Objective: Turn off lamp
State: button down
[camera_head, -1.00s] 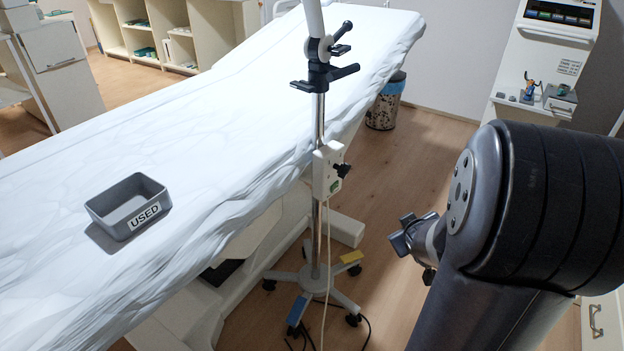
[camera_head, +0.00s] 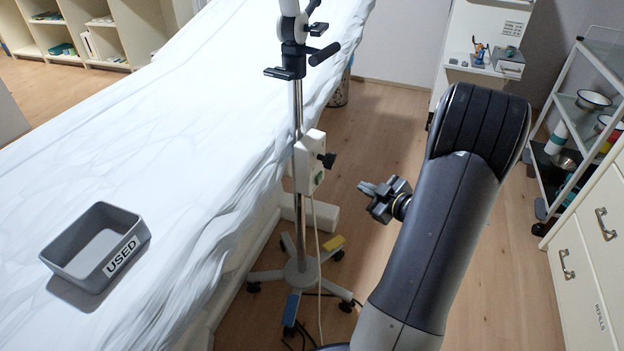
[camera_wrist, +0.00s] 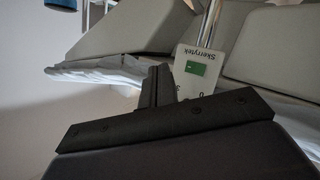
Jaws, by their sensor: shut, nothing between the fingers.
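The lamp stand (camera_head: 297,105) rises on a chrome pole from a wheeled base, beside the couch; its head is out of view above. In the wrist view the box (camera_wrist: 194,75) shows the word "Skerrytek" and a green switch (camera_wrist: 195,69). My gripper (camera_head: 366,189) is shut and empty, to the right of the box and a little lower in the picture, apart from it.
The couch (camera_head: 190,120) with a white sheet fills the left. A grey bin marked USED (camera_head: 115,258) sits on it. A trolley (camera_head: 590,95) and drawers (camera_head: 585,250) stand at the right. Cables lie by the wheeled base (camera_head: 300,275). Floor (camera_head: 380,130) is clear behind my gripper.

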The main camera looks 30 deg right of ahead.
aim_at(320, 179)
jog(key=shift+w+a+b, duration=0.55)
jog(key=shift+w+a, duration=0.85)
jog(key=shift+a, duration=0.3)
jog(key=shift+w+a+b, duration=0.55)
jog(key=shift+w+a, duration=0.85)
jog(key=shift+a, duration=0.25)
jog(key=shift+w+a, duration=0.3)
jog(key=shift+a, duration=0.05)
jog(key=shift+w+a, duration=0.2)
jog(key=shift+a, duration=0.05)
dwell(0.4)
dwell(0.3)
jog(key=shift+s+d, duration=0.5)
jog(key=shift+d, duration=0.1)
jog(key=shift+s+d+p, duration=0.75)
jog(key=shift+s+d, duration=0.85)
jog(key=shift+d, duration=0.3)
